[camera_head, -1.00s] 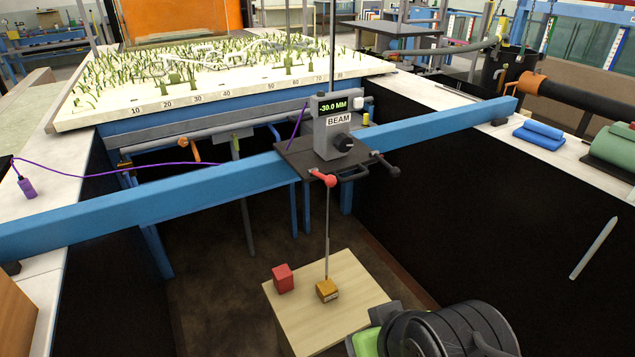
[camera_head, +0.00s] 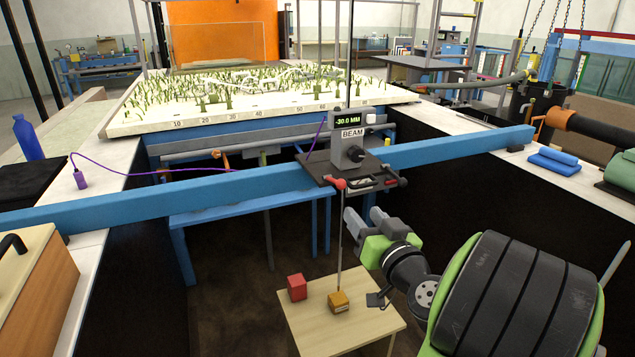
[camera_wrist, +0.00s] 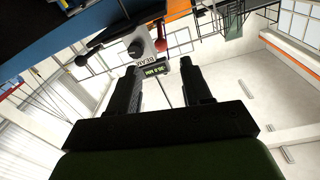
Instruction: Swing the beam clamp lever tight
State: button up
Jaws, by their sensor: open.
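The blue beam (camera_head: 220,187) spans the flume and carries a dark carriage plate with a grey box (camera_head: 345,155) labelled BEAM, reading -30.0 MM. A red-ended lever (camera_head: 340,183) sticks out at the plate's front left. A dark lever (camera_head: 402,181) sits at its right end; I cannot tell which is the clamp lever. My gripper (camera_head: 364,216) is open and empty, below and in front of the plate, apart from both levers. In the wrist view, my open fingers (camera_wrist: 160,88) point towards the BEAM box, with the dark lever (camera_wrist: 82,60) left and red (camera_wrist: 180,50) right.
A thin rod (camera_head: 340,240) hangs from the carriage to an orange block (camera_head: 340,300) on a wooden table (camera_head: 372,318), close left of my gripper. A red block (camera_head: 297,287) stands there too. The dark flume wall (camera_head: 470,200) is to the right.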

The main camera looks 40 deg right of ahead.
aim_at(335, 180)
jog(key=p+x, duration=0.7)
jog(key=x, duration=0.7)
jog(key=shift+w+a+r, duration=0.1)
jog(key=shift+w+d+p, duration=0.2)
jog(key=shift+w+p, duration=0.1)
jog(key=shift+w, duration=0.15)
grip_shut()
